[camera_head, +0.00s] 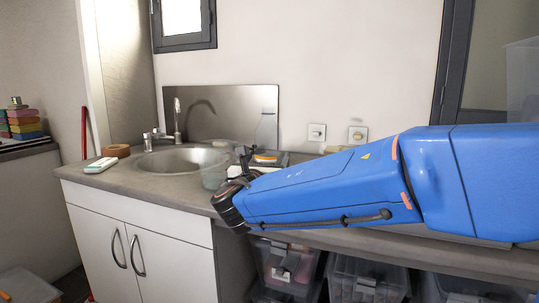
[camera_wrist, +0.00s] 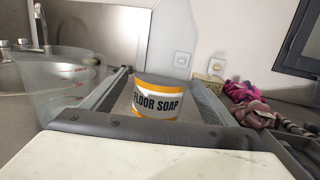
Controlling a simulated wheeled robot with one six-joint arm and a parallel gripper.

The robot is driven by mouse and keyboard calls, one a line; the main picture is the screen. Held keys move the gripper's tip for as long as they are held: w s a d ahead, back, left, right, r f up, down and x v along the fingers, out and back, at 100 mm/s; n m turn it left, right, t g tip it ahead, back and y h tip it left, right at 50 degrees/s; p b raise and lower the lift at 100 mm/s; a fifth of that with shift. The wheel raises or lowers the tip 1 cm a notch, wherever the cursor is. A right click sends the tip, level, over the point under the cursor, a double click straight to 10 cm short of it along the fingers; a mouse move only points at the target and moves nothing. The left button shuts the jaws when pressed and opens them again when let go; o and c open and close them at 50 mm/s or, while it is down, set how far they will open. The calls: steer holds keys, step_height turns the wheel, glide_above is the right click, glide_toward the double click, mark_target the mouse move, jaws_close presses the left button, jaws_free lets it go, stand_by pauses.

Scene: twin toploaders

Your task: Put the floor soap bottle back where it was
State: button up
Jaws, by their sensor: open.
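The floor soap bottle (camera_wrist: 158,98) stands upright in the middle of the wrist view, its white, orange and grey label facing me. Its upper part looks clear and is hard to make out against the wall. In the head view the bottle (camera_head: 266,132) is behind my gripper, near the metal backsplash, its lower part partly hidden. My gripper (camera_head: 240,180) is over the counter's front part, open, with its fingertips mostly hidden. I see nothing held.
A clear measuring jug (camera_wrist: 62,88) stands left of the bottle, near the sink (camera_head: 180,160). A white slab with a dark rim (camera_wrist: 150,158) fills the near wrist view. Purple cloth or gloves (camera_wrist: 250,108) lie to the right. Clear bins (camera_head: 290,265) sit below the counter.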

steer(key=s, duration=0.2)
steer(key=s+a, duration=0.1)
steer(key=s, duration=0.4)
steer(key=shift+a+f, duration=0.15)
steer(key=shift+f, duration=0.15)
steer(key=shift+s, duration=0.1)
